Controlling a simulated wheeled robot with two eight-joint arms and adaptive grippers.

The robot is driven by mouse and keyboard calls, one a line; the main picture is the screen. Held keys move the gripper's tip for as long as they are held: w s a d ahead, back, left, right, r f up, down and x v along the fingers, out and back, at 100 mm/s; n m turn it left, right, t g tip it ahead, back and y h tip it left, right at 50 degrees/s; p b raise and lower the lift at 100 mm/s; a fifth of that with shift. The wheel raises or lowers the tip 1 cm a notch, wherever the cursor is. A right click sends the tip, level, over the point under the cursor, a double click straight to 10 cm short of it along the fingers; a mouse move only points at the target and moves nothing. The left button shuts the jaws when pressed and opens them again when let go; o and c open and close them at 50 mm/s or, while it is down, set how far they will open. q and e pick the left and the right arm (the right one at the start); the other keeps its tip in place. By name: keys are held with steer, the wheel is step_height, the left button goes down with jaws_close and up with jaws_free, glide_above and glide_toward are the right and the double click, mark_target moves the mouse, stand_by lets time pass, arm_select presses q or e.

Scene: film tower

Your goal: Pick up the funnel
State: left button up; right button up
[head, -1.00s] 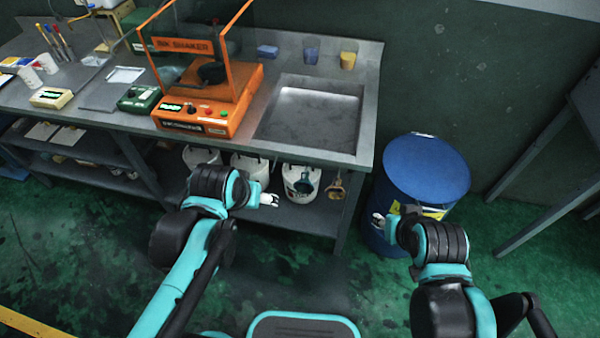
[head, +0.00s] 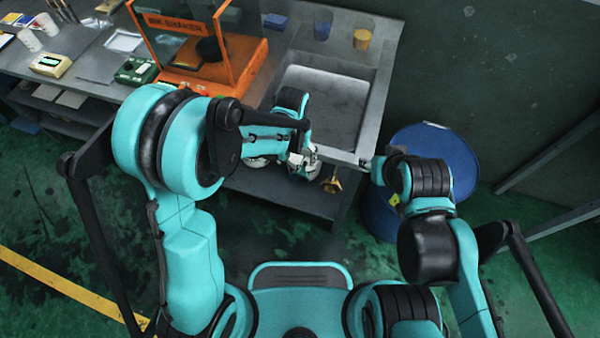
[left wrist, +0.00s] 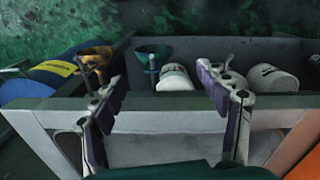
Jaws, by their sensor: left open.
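A brass-coloured funnel (head: 331,184) shows below the sink's front edge in the head view. It also shows at the upper left of the left wrist view (left wrist: 97,53), partly behind a finger. A dark teal funnel (left wrist: 152,54) is right of it in the left wrist view; in the head view my left gripper hides most of it. My left gripper (head: 301,160) is open and empty at the bench's front edge. Its fingers (left wrist: 160,78) spread on either side of the teal funnel in the picture, apart from it. My right gripper (head: 371,164) is by the blue barrel; its fingers are too small to read.
The sink counter (head: 378,95) overhangs the lower shelf (head: 262,180). White buckets (left wrist: 176,77) stand near the funnels. The blue barrel (head: 437,160) is right of the bench. The green floor in front is clear.

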mark_target(299, 170)
arm_select(q)
step_height(299, 170, down, 4)
steer(key=shift+d+r+b, duration=0.1)
steer(key=shift+r+b, duration=0.15)
steer(key=shift+b, duration=0.25)
steer(key=f+b, duration=0.1)
steer(key=f, duration=0.2)
steer(key=d+f+b, duration=0.1)
steer(key=f, duration=0.1)
steer(key=shift+w+f+b, duration=0.1)
steer(key=shift+w+b, duration=0.2)
steer(key=shift+b, duration=0.05)
steer(key=shift+a, duration=0.1)
steer(key=c, duration=0.9)
